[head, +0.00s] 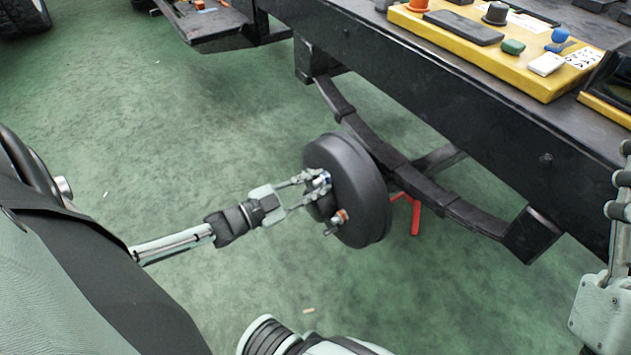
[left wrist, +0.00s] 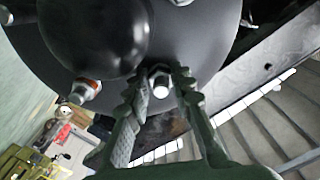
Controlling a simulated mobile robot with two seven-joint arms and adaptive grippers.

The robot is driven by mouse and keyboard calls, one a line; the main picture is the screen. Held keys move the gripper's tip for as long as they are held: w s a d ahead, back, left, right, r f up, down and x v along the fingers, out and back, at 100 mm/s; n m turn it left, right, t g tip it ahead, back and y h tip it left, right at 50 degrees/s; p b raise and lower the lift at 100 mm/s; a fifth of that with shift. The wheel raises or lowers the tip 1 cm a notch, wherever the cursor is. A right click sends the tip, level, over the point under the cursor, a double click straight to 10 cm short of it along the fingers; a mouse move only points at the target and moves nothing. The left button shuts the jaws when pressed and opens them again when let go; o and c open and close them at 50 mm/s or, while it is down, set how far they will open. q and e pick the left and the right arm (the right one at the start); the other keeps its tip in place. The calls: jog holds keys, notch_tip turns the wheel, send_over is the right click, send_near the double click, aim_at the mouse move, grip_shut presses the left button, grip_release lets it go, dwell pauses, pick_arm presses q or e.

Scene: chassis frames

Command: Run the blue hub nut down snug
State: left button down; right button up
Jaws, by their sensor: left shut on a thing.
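The dark round hub drum (head: 352,190) hangs on its axle below the frame rail. The blue hub nut (head: 325,181) is on a stud on the drum's outer face, partly hidden by my fingers. My left gripper (head: 321,184) reaches in from the left and is shut on this nut. In the left wrist view, my left gripper (left wrist: 160,88) has one finger on each side of the nut (left wrist: 160,78), whose blue hardly shows there. An orange nut (head: 342,215) sits on another stud lower on the drum. It also shows in the left wrist view (left wrist: 85,89). My right gripper is not in view.
The black frame rail (head: 450,100) and curved leaf spring (head: 400,170) run behind the drum. A red stand (head: 415,214) is under the spring. A yellow tray (head: 480,62) with several small parts lies above the rail. The green floor left of the drum is mostly clear.

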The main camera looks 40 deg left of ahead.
pick_arm(q)
jog(key=c, duration=1.3)
grip_release()
jog(key=shift+s, duration=0.1)
jog(key=v, duration=1.1)
jog(key=shift+s+a, duration=0.2)
jog(key=shift+s, duration=0.15)
jog(key=shift+f, duration=0.1)
